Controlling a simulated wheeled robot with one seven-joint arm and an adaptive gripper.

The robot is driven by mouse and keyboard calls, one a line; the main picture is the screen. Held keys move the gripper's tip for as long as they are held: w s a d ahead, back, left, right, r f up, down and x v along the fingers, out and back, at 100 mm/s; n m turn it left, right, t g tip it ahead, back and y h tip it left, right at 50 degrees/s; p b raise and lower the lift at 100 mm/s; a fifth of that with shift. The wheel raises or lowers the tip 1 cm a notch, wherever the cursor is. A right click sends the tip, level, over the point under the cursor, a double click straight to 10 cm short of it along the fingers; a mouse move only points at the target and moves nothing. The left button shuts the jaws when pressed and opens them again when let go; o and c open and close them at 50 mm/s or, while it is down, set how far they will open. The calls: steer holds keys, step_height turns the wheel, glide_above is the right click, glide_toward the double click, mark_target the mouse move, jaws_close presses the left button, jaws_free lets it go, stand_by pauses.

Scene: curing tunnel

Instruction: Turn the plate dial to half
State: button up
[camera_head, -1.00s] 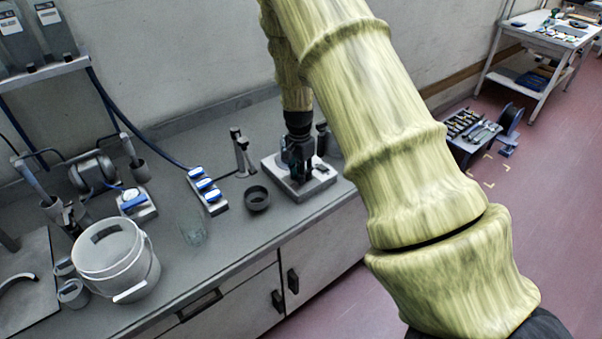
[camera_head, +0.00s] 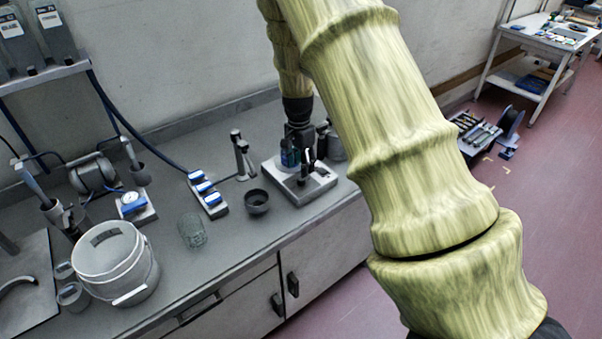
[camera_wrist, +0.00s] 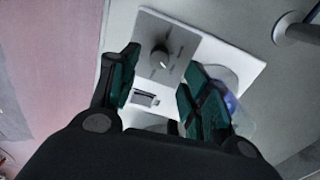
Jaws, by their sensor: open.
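The plate dial (camera_wrist: 163,58) is a small round dark knob with a pale pointer line on the front panel of a white hot plate (camera_wrist: 205,48), in the wrist view. My gripper (camera_wrist: 154,80) is open above the plate, its two green-padded fingers apart with the dial showing between and beyond them. The fingers do not appear to touch the dial. In the head view the plate (camera_head: 318,184) sits at the right end of the grey bench, and my gripper (camera_head: 290,158) points down over it. The dial's exact setting cannot be read.
A clear vessel with something blue (camera_wrist: 235,100) stands beside the right finger. A dark ring-shaped bowl (camera_head: 257,201), a blue-topped block (camera_head: 206,193) and a glass beaker (camera_head: 192,230) stand left of the plate. A white bucket (camera_head: 118,268) is further left.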

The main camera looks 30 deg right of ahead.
step_height(320, 180, up, 7)
steer(key=shift+w, duration=0.15)
steer(key=shift+a+f, duration=0.1)
stand_by(0.6)
